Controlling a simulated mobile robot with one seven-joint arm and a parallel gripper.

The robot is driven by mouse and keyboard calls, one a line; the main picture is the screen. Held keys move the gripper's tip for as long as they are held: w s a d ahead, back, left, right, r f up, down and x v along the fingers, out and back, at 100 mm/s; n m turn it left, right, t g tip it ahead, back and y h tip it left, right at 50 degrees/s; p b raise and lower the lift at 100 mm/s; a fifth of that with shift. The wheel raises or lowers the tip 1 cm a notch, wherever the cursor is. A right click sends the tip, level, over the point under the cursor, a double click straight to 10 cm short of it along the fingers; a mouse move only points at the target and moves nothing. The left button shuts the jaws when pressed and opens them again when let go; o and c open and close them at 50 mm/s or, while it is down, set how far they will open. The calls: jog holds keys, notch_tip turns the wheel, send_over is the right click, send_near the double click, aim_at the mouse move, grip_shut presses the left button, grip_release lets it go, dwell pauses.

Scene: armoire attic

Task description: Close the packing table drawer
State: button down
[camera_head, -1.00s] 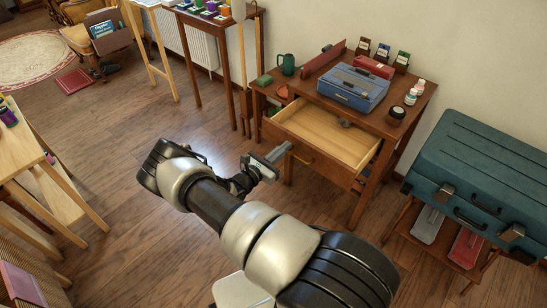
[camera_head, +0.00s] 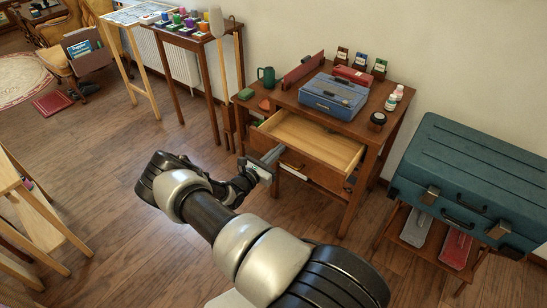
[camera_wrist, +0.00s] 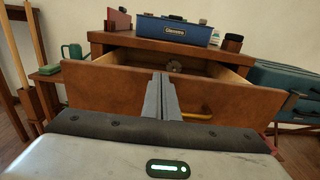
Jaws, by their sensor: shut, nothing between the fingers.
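The packing table (camera_head: 362,127) is a brown wooden desk against the wall. Its upper drawer (camera_head: 312,140) is pulled out, with a pale, empty-looking inside. In the wrist view, the drawer front (camera_wrist: 110,88) spans the middle of the picture, with a yellowish handle (camera_wrist: 197,115) right of the fingers. My gripper (camera_head: 276,155) is shut and empty at the left part of the drawer front. In the wrist view, my gripper's fingertips (camera_wrist: 162,78) overlap the upper part of the front. I cannot tell whether they touch it.
A blue case (camera_head: 334,95), a red box (camera_head: 352,76) and small bottles (camera_head: 391,102) stand on the table top. A teal trunk (camera_head: 470,180) stands at the right. The floor in front is clear.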

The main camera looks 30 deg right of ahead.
jog(key=b+x, duration=0.5)
jog(key=x, duration=0.8)
jog(key=shift+d+f+b, duration=0.1)
jog(key=shift+d+b, duration=0.1)
jog(key=shift+b, duration=0.15)
jog(key=shift+w+d, duration=0.35)
jog(key=shift+d, duration=0.25)
